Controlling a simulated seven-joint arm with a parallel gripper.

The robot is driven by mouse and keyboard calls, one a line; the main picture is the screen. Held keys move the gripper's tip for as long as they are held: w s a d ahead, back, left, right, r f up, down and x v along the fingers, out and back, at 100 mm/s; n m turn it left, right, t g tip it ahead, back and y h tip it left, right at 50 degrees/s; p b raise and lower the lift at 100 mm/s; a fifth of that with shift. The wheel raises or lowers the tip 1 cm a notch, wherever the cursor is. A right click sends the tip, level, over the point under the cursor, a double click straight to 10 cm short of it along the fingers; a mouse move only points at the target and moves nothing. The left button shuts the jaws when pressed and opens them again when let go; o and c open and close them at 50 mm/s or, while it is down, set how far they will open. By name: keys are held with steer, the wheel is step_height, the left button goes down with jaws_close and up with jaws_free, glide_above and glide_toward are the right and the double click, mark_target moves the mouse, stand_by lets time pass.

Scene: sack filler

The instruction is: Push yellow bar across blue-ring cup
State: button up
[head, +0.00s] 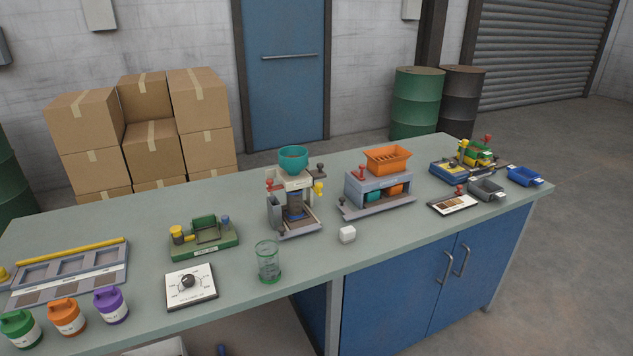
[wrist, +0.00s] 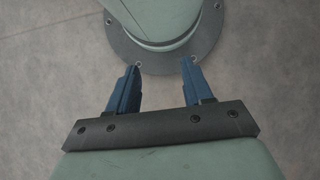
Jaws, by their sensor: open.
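A long yellow bar (head: 68,252) lies along the back edge of a grey compartment tray (head: 122,282) at the far left in the head view. No cup with a clear blue ring can be made out. A clear cup (head: 268,262) with greenish markings stands upright near the front edge. A small dark blue part shows inside the teal-hopper filler (head: 294,160), too small to identify. My gripper (wrist: 160,68) is open and empty in the wrist view, with its blue fingers apart above the floor. It is not in the head view, away from the bar.
Green, orange (head: 67,317) and purple (head: 110,305) jars stand at the front left. An orange-hopper machine (head: 388,160) and grey and blue bins (head: 525,176) stand right.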

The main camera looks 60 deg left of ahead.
steer(key=w+a+r+n+t, duration=0.25)
steer(key=w+a+r, duration=0.35)
steer(key=a, duration=0.6)
steer(key=w+a+r+n+t, duration=0.3)
steer(key=w+a, duration=0.4)
steer(key=a, duration=0.6)
steer(key=w+a+r+n+t, duration=0.1)
steer(key=w+a+r+n, duration=0.2)
steer(key=w+a+r, duration=0.65)
step_height(320, 180, up, 56)
steer(key=n+t+y, duration=0.2)
steer(key=n+y, duration=0.3)
steer(key=n, duration=0.1)
glide_above(319, 184)
steer(key=d, duration=0.5)
steer(key=shift+n+g, duration=0.25)
steer(key=shift+g, duration=0.1)
steer(key=x, duration=0.4)
steer(key=d+x, duration=0.1)
steer(key=x, duration=0.4)
steer(key=s+x, duration=0.1)
steer(key=x, duration=0.4)
steer(key=shift+s+d+f, duration=0.15)
steer(key=shift+d+f, duration=0.15)
steer(key=shift+f, duration=0.1)
